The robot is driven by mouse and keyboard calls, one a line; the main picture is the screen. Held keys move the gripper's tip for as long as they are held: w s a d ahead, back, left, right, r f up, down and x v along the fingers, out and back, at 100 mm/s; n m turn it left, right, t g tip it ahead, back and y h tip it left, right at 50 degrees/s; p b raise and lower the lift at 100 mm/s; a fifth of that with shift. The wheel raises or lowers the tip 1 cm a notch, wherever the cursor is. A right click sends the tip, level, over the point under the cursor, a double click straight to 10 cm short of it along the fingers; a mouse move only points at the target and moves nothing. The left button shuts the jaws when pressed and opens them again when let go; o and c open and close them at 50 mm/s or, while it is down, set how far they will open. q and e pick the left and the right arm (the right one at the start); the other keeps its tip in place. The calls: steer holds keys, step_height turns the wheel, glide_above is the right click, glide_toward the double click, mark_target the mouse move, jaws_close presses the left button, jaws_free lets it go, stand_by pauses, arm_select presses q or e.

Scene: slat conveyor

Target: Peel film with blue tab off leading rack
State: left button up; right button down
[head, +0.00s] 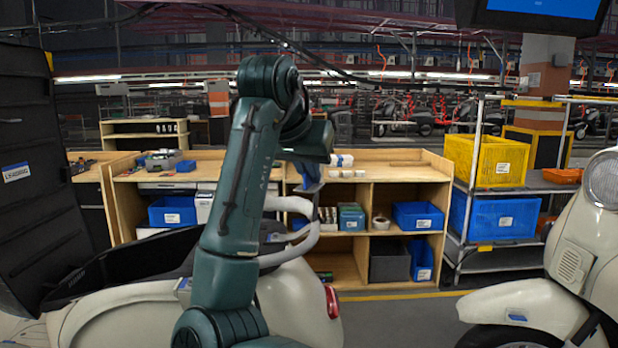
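A cream scooter (295,300) stands at the lower left with a dark seat. A pale curved tube rack (300,250) rises at its rear, partly behind my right arm. My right gripper (308,182) is just above the upper bend of the rack. A blue piece shows there under the wrist; I cannot tell whether it is the fingers or the tab. My arm hides much of the rack, and I cannot make out the film's edges. My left gripper is not in view.
A second cream scooter (530,300) stands at the right. Behind is a wooden bench (400,172) with blue bins (418,215). A wheeled shelf holds a yellow crate (486,160). A dark panel (30,190) stands at the left. Floor (400,318) is clear between the scooters.

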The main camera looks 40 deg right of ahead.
step_height(320, 180, up, 6)
steer(key=s+a, duration=0.2)
steer(key=shift+s+a+r, duration=0.2)
steer(key=shift+s+a, duration=0.05)
steer(key=shift+s, duration=0.15)
stand_by(0.4)
